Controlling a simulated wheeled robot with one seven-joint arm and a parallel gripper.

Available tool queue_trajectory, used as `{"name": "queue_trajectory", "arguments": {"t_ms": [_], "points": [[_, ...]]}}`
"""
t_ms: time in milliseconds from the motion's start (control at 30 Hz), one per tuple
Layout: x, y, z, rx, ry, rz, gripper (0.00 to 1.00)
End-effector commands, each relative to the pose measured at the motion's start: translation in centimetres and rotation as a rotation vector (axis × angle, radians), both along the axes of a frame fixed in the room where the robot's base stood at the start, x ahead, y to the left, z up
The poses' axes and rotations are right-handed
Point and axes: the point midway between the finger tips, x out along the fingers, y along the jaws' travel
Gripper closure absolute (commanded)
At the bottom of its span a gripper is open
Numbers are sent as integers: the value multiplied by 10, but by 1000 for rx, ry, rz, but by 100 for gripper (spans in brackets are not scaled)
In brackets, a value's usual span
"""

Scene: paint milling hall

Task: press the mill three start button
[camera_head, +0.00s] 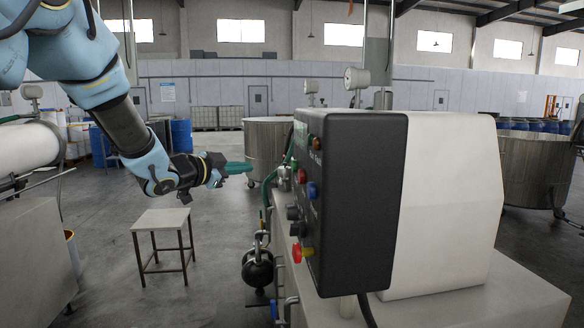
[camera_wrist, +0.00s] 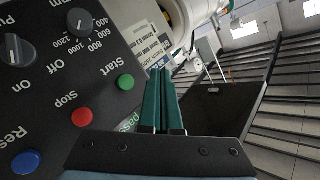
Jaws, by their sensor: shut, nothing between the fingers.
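The black control panel (camera_head: 358,205) stands right of centre in the head view, its button face turned left toward my gripper. In the wrist view the panel (camera_wrist: 35,110) fills the left side. The green start button (camera_wrist: 126,82), labelled "Start", is there, with the red stop button (camera_wrist: 82,117) and blue reset button (camera_wrist: 26,161) below left. My gripper (camera_head: 248,167) is shut and empty, left of the panel and apart from it. Its teal fingers (camera_wrist: 161,72) lie just right of the green button in the wrist view. No mill number is readable.
Green hose (camera_head: 270,185) and pipework run beside the panel, near my fingers. A stool (camera_head: 161,219) stands on the floor at left. A steel vat (camera_head: 266,146) stands behind.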

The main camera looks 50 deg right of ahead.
Motion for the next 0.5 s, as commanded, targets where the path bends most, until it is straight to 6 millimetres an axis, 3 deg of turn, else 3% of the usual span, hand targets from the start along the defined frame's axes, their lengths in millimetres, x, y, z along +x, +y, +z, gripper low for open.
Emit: {"name": "queue_trajectory", "arguments": {"t_ms": [500], "points": [[-40, -48, -1, 0, 0, -2, 100]]}}
